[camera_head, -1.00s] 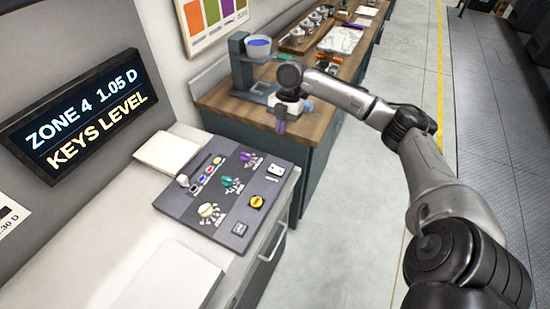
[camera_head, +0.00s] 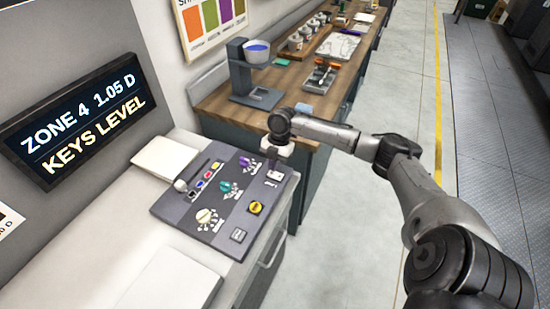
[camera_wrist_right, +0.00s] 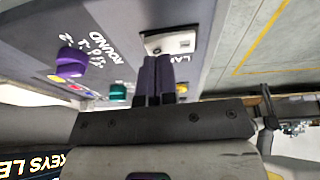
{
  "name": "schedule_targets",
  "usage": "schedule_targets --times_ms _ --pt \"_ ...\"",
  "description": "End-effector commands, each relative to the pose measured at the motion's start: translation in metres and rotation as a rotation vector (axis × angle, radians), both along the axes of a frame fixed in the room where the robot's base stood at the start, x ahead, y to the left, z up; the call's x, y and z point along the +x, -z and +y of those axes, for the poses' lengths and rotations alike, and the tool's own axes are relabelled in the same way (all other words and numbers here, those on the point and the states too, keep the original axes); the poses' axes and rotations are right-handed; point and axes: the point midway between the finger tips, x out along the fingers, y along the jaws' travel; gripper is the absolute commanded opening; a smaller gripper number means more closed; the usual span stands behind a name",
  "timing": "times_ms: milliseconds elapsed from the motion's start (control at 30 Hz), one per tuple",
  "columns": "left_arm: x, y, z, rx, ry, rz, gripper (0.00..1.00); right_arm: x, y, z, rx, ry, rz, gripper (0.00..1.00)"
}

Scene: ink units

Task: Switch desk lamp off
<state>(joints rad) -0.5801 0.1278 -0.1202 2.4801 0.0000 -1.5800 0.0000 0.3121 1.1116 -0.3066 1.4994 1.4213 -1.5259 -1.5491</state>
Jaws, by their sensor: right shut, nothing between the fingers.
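A white switch plate (camera_wrist_right: 170,42) with a small rocker or toggle sits on the dark control panel, beside lettering that begins "LA" and is partly covered by my fingers. In the head view the switch plate (camera_head: 275,175) is at the panel's far right corner. My right gripper (camera_wrist_right: 157,60) is shut and empty, its dark purple fingers pointing at the switch's near edge. In the head view the right gripper (camera_head: 272,169) hangs down just over that corner. I cannot tell whether the tips touch it. No desk lamp can be made out. My left gripper is not in view.
The panel (camera_head: 180,212) also bears a purple knob (camera_wrist_right: 70,62), a green knob (camera_wrist_right: 118,91), a cream dial (camera_head: 206,216) and a yellow button (camera_head: 256,207). Behind is a wooden bench (camera_head: 222,101) with a grey stand (camera_head: 240,72). The floor to the right is clear.

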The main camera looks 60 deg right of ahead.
Motion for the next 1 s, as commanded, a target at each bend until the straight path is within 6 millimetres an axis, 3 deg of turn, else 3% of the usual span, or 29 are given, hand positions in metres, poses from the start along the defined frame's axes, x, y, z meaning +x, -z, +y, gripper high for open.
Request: schedule_targets --times_ms 500,633,1000 --pt "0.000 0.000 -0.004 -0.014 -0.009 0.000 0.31 0.001 0.006 0.000 -0.001 0.001 0.000 0.00" --pt "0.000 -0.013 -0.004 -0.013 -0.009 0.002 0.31 0.004 0.008 0.001 0.004 0.002 0.003 0.00" --pt "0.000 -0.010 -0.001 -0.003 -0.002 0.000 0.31 0.003 0.013 0.000 0.000 0.000 0.005 0.00"
